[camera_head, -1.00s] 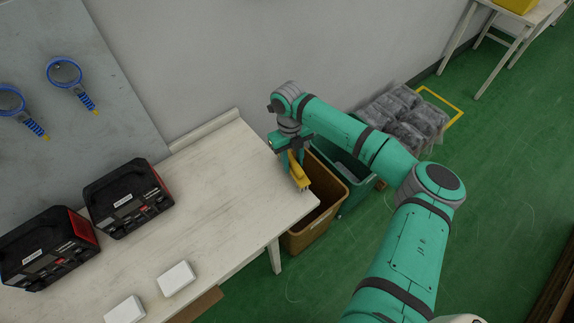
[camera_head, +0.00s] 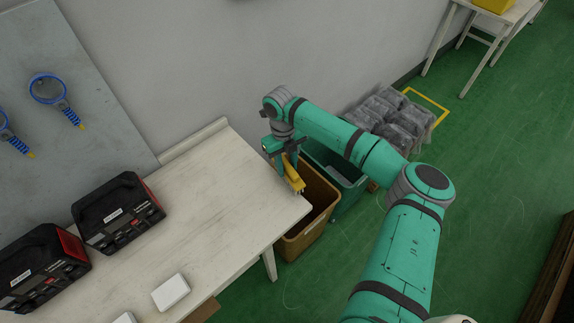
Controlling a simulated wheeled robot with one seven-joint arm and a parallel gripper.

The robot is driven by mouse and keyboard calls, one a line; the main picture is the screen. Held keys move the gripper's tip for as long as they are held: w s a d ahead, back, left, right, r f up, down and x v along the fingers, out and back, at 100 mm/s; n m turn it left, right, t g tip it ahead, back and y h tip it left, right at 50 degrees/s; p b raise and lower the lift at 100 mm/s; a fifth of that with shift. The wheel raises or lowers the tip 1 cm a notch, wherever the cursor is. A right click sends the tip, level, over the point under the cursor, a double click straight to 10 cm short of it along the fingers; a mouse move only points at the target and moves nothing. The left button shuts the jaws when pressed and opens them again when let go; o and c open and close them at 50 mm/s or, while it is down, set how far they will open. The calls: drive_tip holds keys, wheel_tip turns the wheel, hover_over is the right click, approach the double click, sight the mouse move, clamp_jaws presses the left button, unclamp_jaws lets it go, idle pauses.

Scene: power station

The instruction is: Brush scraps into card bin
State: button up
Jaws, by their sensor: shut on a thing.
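My gripper (camera_head: 286,163) is shut on a yellow brush (camera_head: 293,176). It holds the brush at the right end of the white table (camera_head: 225,190), by the edge above the bin. The brush slants down to the right, with its bristles at the lower end. I cannot tell whether the bristles touch the tabletop. The brown bin (camera_head: 309,232), which looks like the card bin, stands on the floor against the table's right end. Its inside is partly hidden by the brush and table. I can make out no scraps on the table.
A green bin (camera_head: 347,192) stands just behind the brown one. Bagged grey goods (camera_head: 392,120) are stacked farther back. Two black-and-red units (camera_head: 118,214) and white boxes (camera_head: 171,292) sit on the table's left part. The tabletop's middle is clear.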

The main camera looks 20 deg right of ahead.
drive_tip(key=shift+r, duration=3.5)
